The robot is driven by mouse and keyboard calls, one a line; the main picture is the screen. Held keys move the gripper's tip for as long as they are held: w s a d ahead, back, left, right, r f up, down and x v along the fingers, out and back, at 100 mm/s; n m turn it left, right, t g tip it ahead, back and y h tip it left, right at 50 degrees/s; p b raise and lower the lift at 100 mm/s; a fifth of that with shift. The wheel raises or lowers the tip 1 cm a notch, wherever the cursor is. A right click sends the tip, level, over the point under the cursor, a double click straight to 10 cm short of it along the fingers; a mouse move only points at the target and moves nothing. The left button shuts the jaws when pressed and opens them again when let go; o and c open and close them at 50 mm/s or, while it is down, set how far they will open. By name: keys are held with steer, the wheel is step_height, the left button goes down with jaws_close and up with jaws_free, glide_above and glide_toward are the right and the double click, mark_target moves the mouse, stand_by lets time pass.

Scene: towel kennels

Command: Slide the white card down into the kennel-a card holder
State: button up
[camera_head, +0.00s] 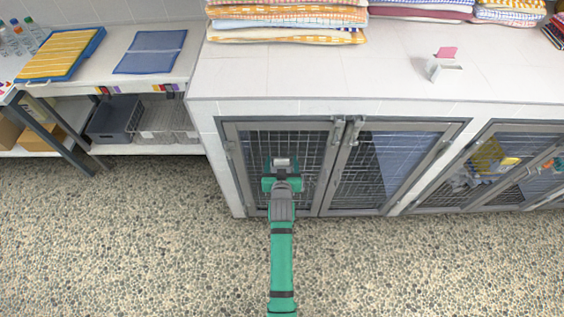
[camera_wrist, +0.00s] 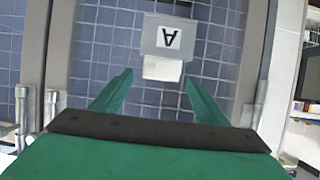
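The kennel-a card holder (camera_wrist: 147,40) is a small grey holder with a white label bearing a black letter A, upside down in the wrist view. It is on the left kennel door's mesh. The white card (camera_wrist: 163,69) shows at the holder's edge nearest my gripper, sticking out of it; how deep it sits is hidden. In the head view the card (camera_head: 282,161) is a small pale patch at the door. My green gripper (camera_wrist: 158,80) is open, its fingers on either side of the card with gaps. In the head view my gripper (camera_head: 281,182) is in front of the door.
A white stand with a pink card (camera_head: 446,53) is on the white counter (camera_head: 300,75). Folded towels (camera_head: 287,22) are stacked at the back. Metal door latches (camera_head: 346,131) stick out right of my gripper. The pebbled floor (camera_head: 130,240) is clear.

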steer(key=shift+a, duration=0.1)
steer(key=v, duration=1.1)
steer(key=shift+w, duration=0.15)
stand_by(0.3)
steer(key=s, duration=2.1)
steer(key=s+r+t, duration=0.1)
steer(key=s+r, duration=0.3)
steer(key=s, duration=0.3)
steer(key=s+r, duration=0.5)
steer(key=s, duration=0.3)
steer(key=shift+t, duration=0.4)
steer(key=shift+s, duration=0.1)
